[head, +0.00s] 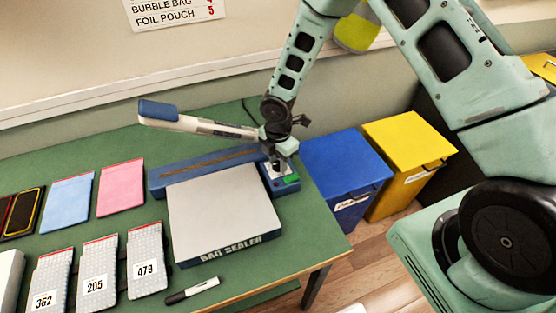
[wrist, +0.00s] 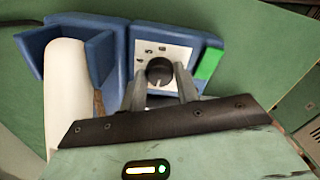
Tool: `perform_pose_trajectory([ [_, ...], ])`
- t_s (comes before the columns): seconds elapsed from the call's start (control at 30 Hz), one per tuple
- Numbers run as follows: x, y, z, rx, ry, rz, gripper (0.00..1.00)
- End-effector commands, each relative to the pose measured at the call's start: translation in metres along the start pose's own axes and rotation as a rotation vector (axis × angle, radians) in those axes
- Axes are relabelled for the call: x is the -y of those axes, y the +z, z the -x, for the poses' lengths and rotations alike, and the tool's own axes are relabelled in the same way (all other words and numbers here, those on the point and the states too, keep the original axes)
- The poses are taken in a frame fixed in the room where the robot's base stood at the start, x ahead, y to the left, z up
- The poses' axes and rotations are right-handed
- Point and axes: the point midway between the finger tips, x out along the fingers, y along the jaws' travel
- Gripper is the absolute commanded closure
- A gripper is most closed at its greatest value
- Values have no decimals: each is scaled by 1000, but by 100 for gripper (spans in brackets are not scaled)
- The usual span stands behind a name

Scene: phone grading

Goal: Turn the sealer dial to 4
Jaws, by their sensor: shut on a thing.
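The bag sealer (head: 222,208) stands on the green table, with a grey plate, a blue body and a raised white lever with a blue handle (head: 157,110). Its black dial (wrist: 160,71) sits on a white number plate (wrist: 176,51) in the wrist view. Small figures show around the dial's upper left side. A pale mark shows on the dial's lower side, but I cannot read its setting surely. My gripper (wrist: 161,84) is shut on the dial, one finger on each side. In the head view my gripper (head: 279,163) hides the dial.
A green patch (head: 291,180) is beside the dial. A marker (head: 192,291) lies in front of the sealer. Several bags, pouches and phones lie to the left. A blue bin (head: 345,168) and a yellow bin (head: 410,142) stand beyond the table's right edge. A wall sign (head: 172,12) lists bag types.

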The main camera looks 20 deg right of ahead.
Motion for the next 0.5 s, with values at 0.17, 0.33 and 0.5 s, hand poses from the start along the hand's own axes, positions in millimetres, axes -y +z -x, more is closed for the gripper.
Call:
perform_pose_trajectory([
  [0.17,0,0,0,1,1,-41,92],
  [0.33,0,0,-2,1,1,-135,92],
  [0.5,-1,0,-2,1,3,-274,92],
])
